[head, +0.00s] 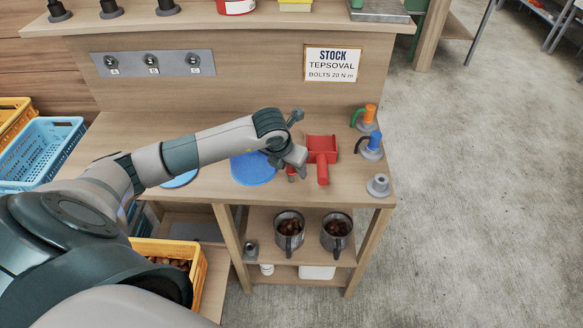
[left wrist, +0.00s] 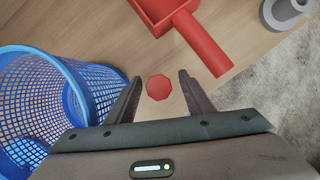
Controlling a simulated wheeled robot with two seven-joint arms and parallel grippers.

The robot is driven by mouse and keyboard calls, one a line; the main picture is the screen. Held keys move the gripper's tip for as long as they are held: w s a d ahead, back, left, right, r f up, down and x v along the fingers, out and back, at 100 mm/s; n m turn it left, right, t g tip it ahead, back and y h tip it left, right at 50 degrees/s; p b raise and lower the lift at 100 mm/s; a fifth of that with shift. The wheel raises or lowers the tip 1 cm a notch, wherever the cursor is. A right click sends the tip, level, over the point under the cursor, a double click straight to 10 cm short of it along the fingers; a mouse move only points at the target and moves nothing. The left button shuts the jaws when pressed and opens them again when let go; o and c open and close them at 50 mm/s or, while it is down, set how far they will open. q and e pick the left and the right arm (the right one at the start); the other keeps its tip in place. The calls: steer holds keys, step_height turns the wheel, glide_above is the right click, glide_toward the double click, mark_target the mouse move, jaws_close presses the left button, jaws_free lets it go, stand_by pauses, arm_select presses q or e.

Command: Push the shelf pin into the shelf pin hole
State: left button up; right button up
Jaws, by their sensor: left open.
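My left gripper (head: 293,172) reaches over the wooden bench, just left of a red scoop-like piece (head: 321,150). In the left wrist view its two fingers (left wrist: 157,80) are spread apart. A small red faceted piece (left wrist: 158,87) shows in the gap between them, and I see no finger touching it. It may be the shelf pin, but I cannot tell for sure, nor whether it stands up from the surface. I cannot make out a shelf pin hole in either view. My right gripper is not in view.
A blue mesh basket (left wrist: 62,100) is close on the left of the gripper in the left wrist view. Orange (head: 369,112) and blue (head: 374,140) handled pieces stand along the bench's right edge, near an empty grey socket (head: 378,186). Two mugs (head: 289,232) stand on the shelf below.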

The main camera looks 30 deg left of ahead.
arm_select(q)
steer(key=shift+c, duration=0.2)
jaws_close()
steer(key=shift+r, duration=0.2)
steer(key=shift+w+r+b, duration=0.1)
steer(key=shift+r+b, duration=0.5)
steer(key=shift+b, duration=0.05)
step_height(320, 180, up, 2)
steer(key=shift+r+b, duration=0.25)
steer(key=shift+b, duration=0.5)
steer(key=d+r+b, duration=0.3)
steer(key=d+r, duration=0.4)
steer(key=d, duration=0.4)
steer(key=shift+s+d+b, duration=0.35)
steer(key=shift+s+b, duration=0.05)
